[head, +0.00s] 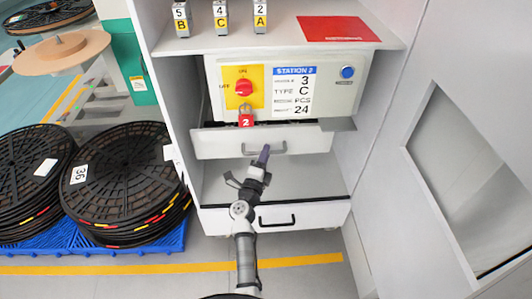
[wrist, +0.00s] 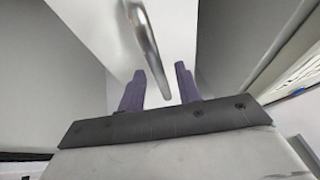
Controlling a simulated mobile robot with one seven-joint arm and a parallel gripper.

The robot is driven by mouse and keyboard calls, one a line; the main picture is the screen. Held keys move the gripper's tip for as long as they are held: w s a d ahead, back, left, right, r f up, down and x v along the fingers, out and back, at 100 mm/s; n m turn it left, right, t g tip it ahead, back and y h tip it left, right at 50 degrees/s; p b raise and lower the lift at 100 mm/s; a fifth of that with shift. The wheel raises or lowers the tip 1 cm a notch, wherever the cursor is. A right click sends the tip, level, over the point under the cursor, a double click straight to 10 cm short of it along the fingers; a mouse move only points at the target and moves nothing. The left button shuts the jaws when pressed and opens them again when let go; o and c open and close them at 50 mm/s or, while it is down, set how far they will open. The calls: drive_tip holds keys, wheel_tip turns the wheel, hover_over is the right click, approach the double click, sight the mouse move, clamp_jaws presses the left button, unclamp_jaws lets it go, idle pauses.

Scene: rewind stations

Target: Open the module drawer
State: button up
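A white upper drawer front (head: 222,145) sits just below the station panel, with a grey bar handle (head: 279,147). My gripper (head: 264,153) is at this handle, with a purple finger in front of it. In the wrist view the handle (wrist: 149,45) runs down between the two purple fingers of my gripper (wrist: 160,72). The fingers are apart, with gaps seen on both sides of the handle; contact is not visible. A lower drawer (head: 325,214) with a black handle (head: 278,222) is shut below an open shelf space.
The panel (head: 345,100) above carries a red rotary switch (head: 244,87), a red padlock tag (head: 246,121) and a blue button (head: 347,72). Stacked black reels (head: 120,170) stand on blue pallets at left. A grey cabinet wall (head: 390,150) closes the right side. Floor in front is clear.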

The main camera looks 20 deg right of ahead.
drive_tip(key=shift+w+d+r, duration=0.15)
drive_tip(key=shift+w+d, duration=0.3)
drive_tip(key=shift+w, duration=0.05)
clamp_jaws()
